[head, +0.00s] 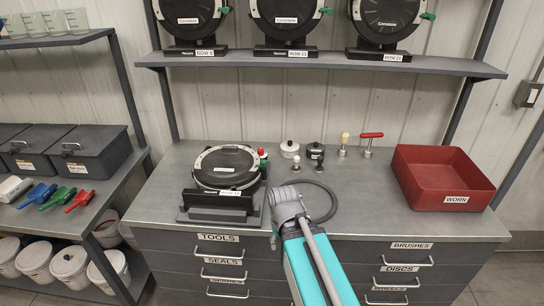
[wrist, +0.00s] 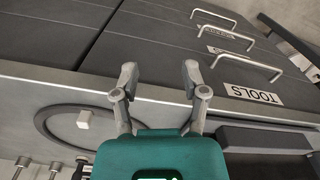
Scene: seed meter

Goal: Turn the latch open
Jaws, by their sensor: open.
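A round black and pale seed meter (head: 228,168) sits in a dark stand (head: 215,214) on the bench. At its upper right edge is a small red and green part (head: 262,153); I cannot tell whether it is the latch or a separate item. My arm reaches in from the front, its grey end just right of the meter, and hides part of that side. In the wrist view my gripper (wrist: 159,75) has its two fingers spread apart with nothing between them. The edge of the dark stand (wrist: 265,138) shows at the right there.
A red WORN bin (head: 443,178) is at the right. Labelled drawers (head: 400,268) are below. The bench before the bin is clear.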

